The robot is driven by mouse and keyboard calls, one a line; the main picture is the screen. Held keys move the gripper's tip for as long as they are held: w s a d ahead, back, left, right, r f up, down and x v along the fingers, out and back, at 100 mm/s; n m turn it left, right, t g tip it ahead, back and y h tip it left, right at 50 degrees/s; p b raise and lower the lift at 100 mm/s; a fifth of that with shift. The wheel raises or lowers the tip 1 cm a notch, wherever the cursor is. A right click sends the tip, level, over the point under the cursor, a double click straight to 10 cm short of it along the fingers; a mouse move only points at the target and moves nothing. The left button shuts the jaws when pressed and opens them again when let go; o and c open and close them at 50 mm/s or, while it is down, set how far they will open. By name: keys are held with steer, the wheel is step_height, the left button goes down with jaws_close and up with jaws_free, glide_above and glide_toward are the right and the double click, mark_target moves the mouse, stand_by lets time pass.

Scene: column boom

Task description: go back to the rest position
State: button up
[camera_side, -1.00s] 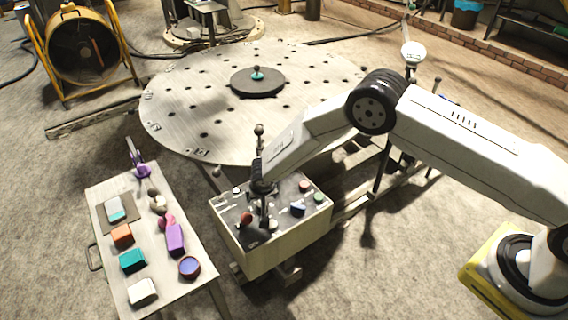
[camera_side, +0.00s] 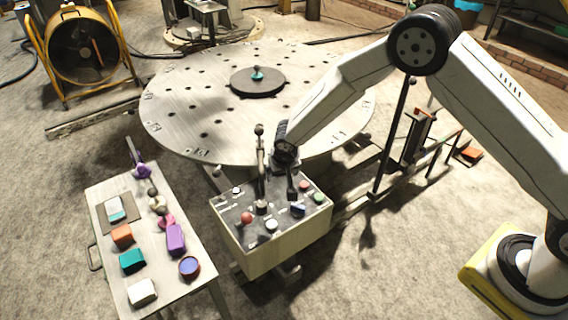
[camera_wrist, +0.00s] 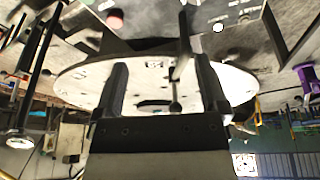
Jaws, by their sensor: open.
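The exact distance from the fingertips to the panel top is hard to tell.
The round perforated table (camera_side: 190,110) lies behind the box. A side table (camera_side: 180,285) with several coloured blocks and a bowl (camera_side: 189,267) stands at left. A rail frame (camera_side: 375,190) stands at right.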

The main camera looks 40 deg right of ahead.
steer(key=s+d+r+n, duration=0.2)
steer(key=s+d+r, duration=0.5)
steer(key=s+r, duration=0.3)
steer(key=s+d+r, duration=0.2)
steer(key=s, duration=0.5)
steer(key=s+d+r+n+y, duration=0.1)
steer(key=s+d+r, duration=0.1)
steer(key=s, duration=0.5)
steer(key=shift+s+d+r+g, duration=0.3)
steer(key=shift+s+r+g, duration=0.1)
steer(key=shift+r, duration=0.2)
steer(key=shift+w, duration=0.1)
